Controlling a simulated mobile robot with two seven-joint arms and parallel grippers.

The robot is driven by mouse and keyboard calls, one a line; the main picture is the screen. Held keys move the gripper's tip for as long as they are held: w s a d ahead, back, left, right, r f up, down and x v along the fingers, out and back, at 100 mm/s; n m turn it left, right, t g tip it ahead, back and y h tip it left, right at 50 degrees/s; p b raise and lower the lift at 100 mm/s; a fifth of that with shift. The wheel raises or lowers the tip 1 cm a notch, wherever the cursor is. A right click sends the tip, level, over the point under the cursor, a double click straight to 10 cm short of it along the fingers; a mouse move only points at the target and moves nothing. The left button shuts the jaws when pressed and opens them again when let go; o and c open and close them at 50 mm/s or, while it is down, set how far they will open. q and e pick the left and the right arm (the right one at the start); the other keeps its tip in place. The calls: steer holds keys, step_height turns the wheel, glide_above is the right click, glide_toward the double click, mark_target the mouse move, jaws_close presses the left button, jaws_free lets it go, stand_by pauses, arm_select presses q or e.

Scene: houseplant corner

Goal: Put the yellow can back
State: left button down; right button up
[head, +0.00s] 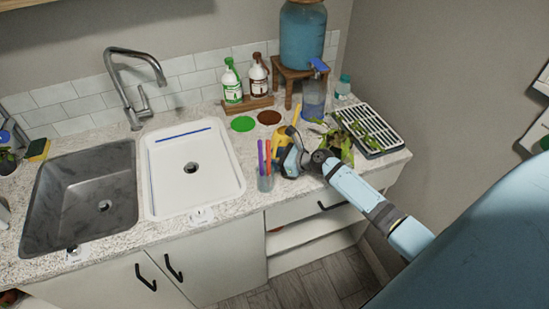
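The yellow can (279,136) is on or just above the counter right of the white sink, mostly hidden behind my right gripper. A thin yellow part, perhaps its spout or handle, sticks up beside it. My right gripper (291,158) comes in from the right and overlaps the can. Its fingers are too small and hidden to tell whether they are closed on it. My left gripper is not in view.
A cup of pens (266,183) stands close in front. Green (242,124) and brown (269,118) discs lie behind. The white sink (215,181) is left.

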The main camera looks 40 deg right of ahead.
steer(key=shift+r, duration=0.15)
steer(key=v, duration=1.2)
steer(key=s+a+f+n+g+h, duration=0.2)
steer(key=s+a+f+n, duration=0.8)
steer(key=n, duration=0.4)
steer(key=s+a+n+t+h, duration=0.1)
steer(key=s+a+n+h, duration=0.1)
steer(key=s+a+n, duration=0.6)
steer(key=a+n, duration=0.5)
steer(key=n, duration=0.5)
steer(key=shift+s+a+f+n+b, duration=0.15)
steer(key=shift+a+f+n+b, duration=0.15)
steer(key=shift+a+f+b, duration=0.1)
steer(key=shift+d, duration=0.1)
steer(key=shift+r+p, duration=0.4)
steer(key=shift+p, duration=0.05)
